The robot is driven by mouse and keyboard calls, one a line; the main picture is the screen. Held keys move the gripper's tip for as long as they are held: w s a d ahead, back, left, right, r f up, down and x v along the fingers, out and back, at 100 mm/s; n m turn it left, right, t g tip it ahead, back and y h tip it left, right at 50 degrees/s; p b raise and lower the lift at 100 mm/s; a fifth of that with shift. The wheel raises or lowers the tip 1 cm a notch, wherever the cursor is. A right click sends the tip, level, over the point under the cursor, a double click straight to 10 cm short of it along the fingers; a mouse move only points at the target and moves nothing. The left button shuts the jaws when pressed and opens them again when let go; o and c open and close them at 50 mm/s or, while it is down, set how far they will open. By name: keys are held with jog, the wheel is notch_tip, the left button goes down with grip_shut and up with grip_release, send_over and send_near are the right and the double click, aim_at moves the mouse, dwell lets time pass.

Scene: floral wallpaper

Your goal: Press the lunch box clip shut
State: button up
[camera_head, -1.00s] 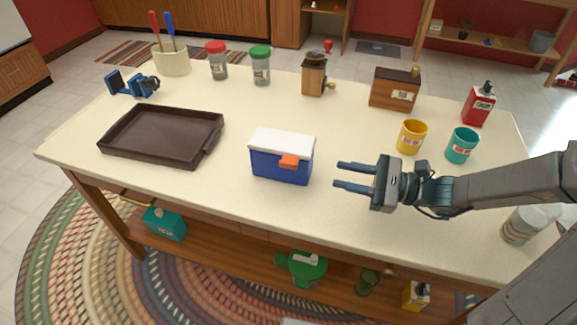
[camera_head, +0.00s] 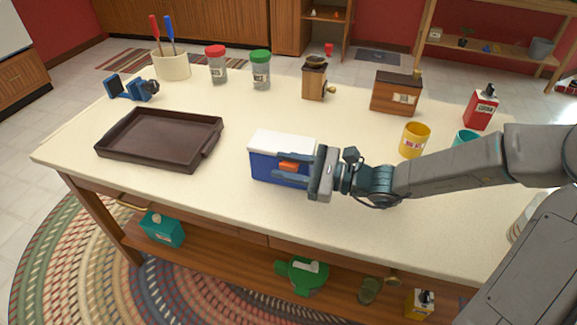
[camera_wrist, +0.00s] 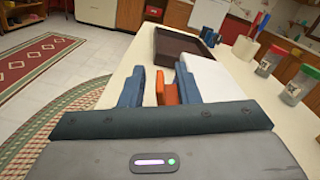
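The blue lunch box (camera_head: 264,170) with a white lid (camera_head: 283,143) stands on the table, its orange clip (camera_head: 290,165) on the front face. My gripper (camera_head: 282,180) is at the box's front right, with its fingers pointing left across the front. In the wrist view the orange clip (camera_wrist: 169,92) shows between the two open fingers of my gripper (camera_wrist: 160,88), with the white lid (camera_wrist: 212,80) to the right. Whether the fingers touch the clip or box cannot be told. The gripper hides part of the box's right side.
A dark brown tray (camera_head: 121,152) lies to the left of the box. A yellow mug (camera_head: 414,141) and a teal mug (camera_head: 466,139) stand to the right. Jars, a grinder (camera_head: 314,80) and a wooden box (camera_head: 396,93) are farther back. The table between tray and box is clear.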

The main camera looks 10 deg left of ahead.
grip_shut()
